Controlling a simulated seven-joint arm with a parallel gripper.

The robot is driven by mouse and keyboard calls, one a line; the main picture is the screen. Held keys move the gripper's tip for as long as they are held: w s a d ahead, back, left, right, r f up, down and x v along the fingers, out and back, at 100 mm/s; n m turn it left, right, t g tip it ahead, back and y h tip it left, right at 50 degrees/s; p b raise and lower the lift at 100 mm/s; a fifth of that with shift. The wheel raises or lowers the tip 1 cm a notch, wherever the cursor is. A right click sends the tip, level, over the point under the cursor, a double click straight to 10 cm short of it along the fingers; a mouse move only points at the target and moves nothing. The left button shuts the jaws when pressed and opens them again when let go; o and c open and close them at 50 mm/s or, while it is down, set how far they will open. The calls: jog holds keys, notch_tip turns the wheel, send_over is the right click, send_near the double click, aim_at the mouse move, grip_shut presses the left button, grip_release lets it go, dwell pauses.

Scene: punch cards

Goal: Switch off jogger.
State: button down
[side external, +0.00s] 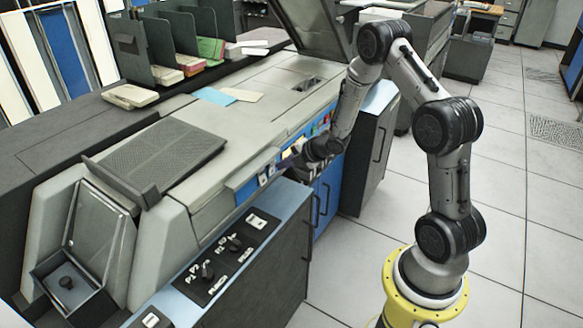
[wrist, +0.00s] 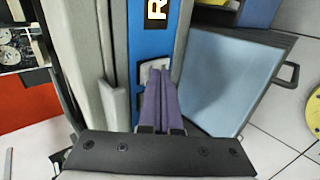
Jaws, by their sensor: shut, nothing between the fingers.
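A blue control strip (side external: 255,182) runs along the front of the grey card machine, with small light switches on it. No label reading jogger is legible, and the switch's position is partly hidden by the fingers.
A black panel with knobs (side external: 232,243) sits on the low blue-topped cabinet in front. The card hopper (side external: 150,155) is at left on the machine. Card stacks (side external: 190,65) stand in racks behind. Tiled floor (side external: 510,215) is clear at right.

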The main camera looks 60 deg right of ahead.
jog(key=shift+w, duration=0.15)
jog(key=shift+w+a+r+g, duration=0.1)
jog(key=shift+w+g, duration=0.1)
jog(key=shift+g, duration=0.1)
jog(key=shift+r, duration=0.1)
dwell(0.4)
jog(key=shift+r, duration=0.7)
jog(key=v, duration=1.3)
